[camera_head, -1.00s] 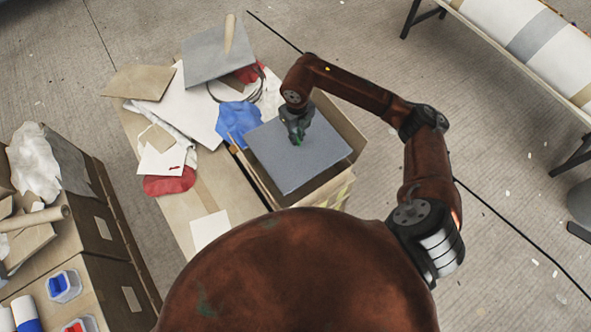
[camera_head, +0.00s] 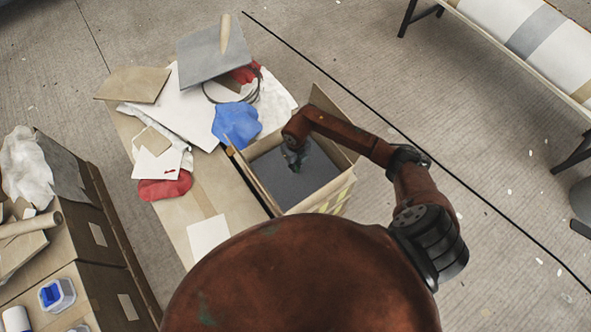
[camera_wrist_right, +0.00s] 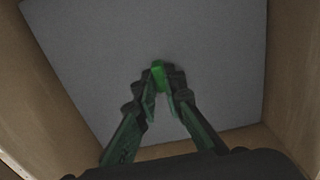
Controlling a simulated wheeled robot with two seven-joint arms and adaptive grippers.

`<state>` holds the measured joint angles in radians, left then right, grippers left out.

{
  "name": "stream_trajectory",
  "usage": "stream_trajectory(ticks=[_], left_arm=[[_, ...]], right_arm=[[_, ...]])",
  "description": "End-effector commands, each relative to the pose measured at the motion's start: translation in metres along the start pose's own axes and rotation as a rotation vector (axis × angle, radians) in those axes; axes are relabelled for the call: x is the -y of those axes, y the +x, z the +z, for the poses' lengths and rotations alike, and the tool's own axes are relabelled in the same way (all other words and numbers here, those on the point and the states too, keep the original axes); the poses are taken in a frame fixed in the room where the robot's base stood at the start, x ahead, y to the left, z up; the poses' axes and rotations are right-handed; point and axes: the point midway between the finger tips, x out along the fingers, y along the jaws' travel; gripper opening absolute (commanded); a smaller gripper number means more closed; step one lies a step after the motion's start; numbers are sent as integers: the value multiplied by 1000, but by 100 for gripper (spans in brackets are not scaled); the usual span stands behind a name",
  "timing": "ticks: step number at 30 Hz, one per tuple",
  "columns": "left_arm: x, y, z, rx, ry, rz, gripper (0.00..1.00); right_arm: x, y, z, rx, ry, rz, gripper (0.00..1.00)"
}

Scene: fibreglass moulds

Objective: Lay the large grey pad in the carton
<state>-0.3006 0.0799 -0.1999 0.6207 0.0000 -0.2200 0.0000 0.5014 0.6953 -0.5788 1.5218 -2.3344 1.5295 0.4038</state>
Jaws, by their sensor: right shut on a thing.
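The large grey pad (camera_head: 290,188) lies flat inside the open carton (camera_head: 338,187), below its rim. In the right wrist view the pad (camera_wrist_right: 200,60) fills most of the space between the carton walls (camera_wrist_right: 294,85). My right gripper (camera_head: 295,160) reaches down into the carton over the pad. In the wrist view the right gripper (camera_wrist_right: 160,85) is shut on a small green grip (camera_wrist_right: 158,75) at the pad's middle. Whether the pad touches the carton's bottom cannot be told. My left gripper is not in view.
A table (camera_head: 235,195) left of the carton bears another grey sheet (camera_head: 208,57) with a tube, a blue cloth (camera_head: 236,123), a red cloth (camera_head: 165,188) and white sheets. Stacked boxes (camera_head: 90,225) stand at the left. Carton flaps (camera_head: 325,112) stand open.

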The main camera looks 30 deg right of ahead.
Motion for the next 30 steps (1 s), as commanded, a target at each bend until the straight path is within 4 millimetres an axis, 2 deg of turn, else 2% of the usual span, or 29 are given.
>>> stream_trajectory(ticks=[10,22,23,30], left_arm=[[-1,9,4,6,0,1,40],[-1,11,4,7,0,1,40],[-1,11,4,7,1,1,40],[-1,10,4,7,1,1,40]], right_arm=[[0,41,-1,-2,1,1,0],[0,46,0,0,0,-1,0],[0,46,0,0,0,-1,10],[0,45,0,0,0,0,27]])
